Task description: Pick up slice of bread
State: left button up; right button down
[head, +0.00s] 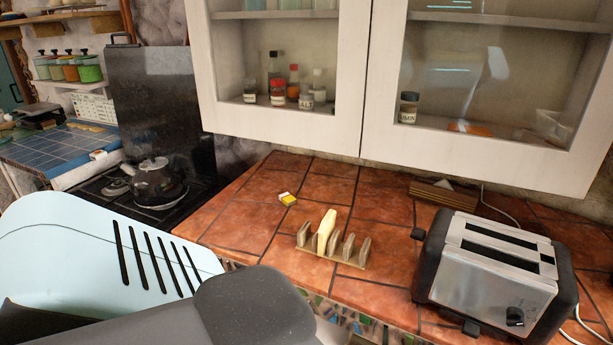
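A pale yellow slice of bread (326,230) stands upright in a slot of a small wooden toast rack (345,260). The rack is near the front edge of the tiled counter, in the middle of the head view. Only one slice shows in the rack; its other slots look empty. A large light-blue and dark-grey part of my own body fills the lower left, in front of the counter. Neither of my gripper's fingertips can be seen.
A silver and black toaster (492,270) stands on the counter (380,205) to the right of the rack. Glass-door cabinets (345,135) hang above.

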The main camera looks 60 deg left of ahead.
aim_at(327, 227)
jog(key=u, duration=1.6)
